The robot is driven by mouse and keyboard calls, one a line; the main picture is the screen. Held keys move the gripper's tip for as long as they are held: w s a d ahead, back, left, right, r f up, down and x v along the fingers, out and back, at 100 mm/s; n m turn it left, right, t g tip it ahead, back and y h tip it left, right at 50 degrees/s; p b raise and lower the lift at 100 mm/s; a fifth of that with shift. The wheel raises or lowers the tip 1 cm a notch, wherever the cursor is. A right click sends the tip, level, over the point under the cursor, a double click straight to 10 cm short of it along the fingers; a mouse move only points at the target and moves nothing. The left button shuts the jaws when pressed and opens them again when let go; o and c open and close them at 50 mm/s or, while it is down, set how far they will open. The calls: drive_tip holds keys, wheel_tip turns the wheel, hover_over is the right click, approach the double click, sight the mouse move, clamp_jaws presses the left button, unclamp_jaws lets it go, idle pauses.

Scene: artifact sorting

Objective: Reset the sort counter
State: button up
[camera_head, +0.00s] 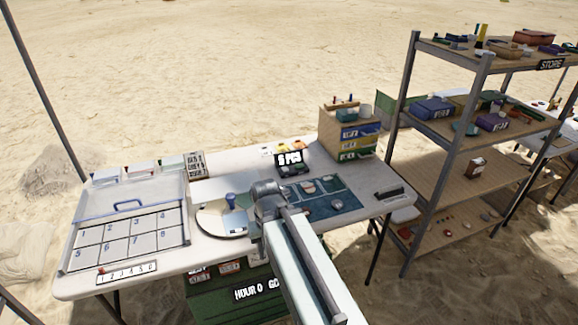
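A white strip with a row of printed numbers (128,271) lies at the front left edge of the white table (225,262). A small red piece sits near its left end. A dark display reading what looks like "5 PCS" (290,159) stands at the back of the table. I cannot tell which of these is the sort counter. My gripper (267,190) is over the middle of the table, beside a blue-green mat. My own arm hides its fingers, so its opening and anything in it cannot be told.
A tray with numbered cells and a blue handle (127,228) fills the table's left. A blue-knobbed tool (231,201) stands on a round plate left of my gripper. The blue-green mat (335,205) holds small pieces. A drawer box (350,132) and metal shelf (445,183) are right.

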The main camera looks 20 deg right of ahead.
clamp_jaws()
idle(1.7)
